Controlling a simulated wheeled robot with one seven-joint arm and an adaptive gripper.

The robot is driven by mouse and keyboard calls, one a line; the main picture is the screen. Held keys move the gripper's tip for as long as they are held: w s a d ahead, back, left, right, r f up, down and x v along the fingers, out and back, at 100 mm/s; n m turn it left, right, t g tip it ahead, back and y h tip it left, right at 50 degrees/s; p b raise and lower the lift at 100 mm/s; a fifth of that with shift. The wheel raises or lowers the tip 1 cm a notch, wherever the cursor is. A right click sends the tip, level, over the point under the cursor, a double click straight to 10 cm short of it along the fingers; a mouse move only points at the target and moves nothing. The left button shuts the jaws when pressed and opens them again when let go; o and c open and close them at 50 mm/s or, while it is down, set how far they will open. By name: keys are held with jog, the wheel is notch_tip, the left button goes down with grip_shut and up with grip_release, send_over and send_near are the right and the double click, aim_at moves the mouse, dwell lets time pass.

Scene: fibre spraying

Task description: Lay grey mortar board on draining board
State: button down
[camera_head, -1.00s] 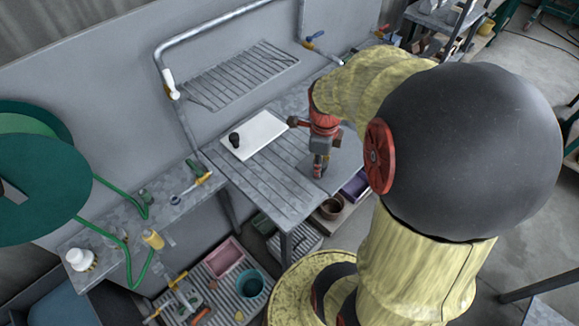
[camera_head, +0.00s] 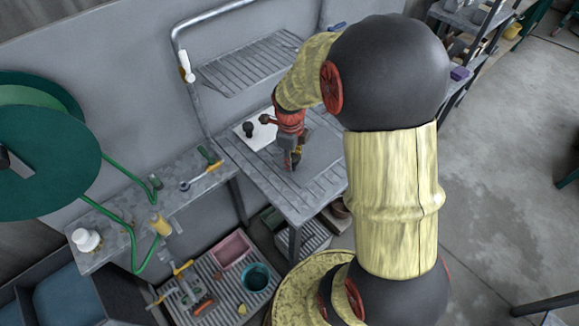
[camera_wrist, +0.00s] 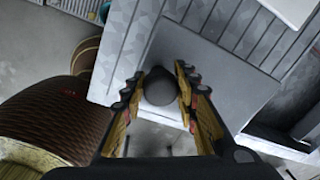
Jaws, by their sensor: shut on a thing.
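The grey mortar board (camera_wrist: 235,80) is a flat square plate with a round dark knob (camera_wrist: 160,88). My gripper (camera_wrist: 160,98) is shut on this knob in the wrist view. In the head view the grey board (camera_head: 318,150) lies over the right part of the ribbed draining board (camera_head: 258,172), beneath my gripper (camera_head: 291,165). The draining board's ribs also show beyond the plate in the wrist view (camera_wrist: 235,28). I cannot tell whether the plate touches the ribs. My wrist and gripper hide part of the plate in the head view.
A white board (camera_head: 243,136) with a black knob lies at the back of the draining board, close to the grey one. A side shelf (camera_head: 130,210) with a hose and bottle stands left. Crates sit below.

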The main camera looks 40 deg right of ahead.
jog(key=f, duration=0.2)
jog(key=f+b, duration=0.1)
jog(key=f, duration=0.1)
jog(key=shift+w+a, duration=0.15)
jog(key=shift+w, duration=0.25)
jog(key=c, duration=1.4)
grip_release()
jog(key=shift+f, duration=0.1)
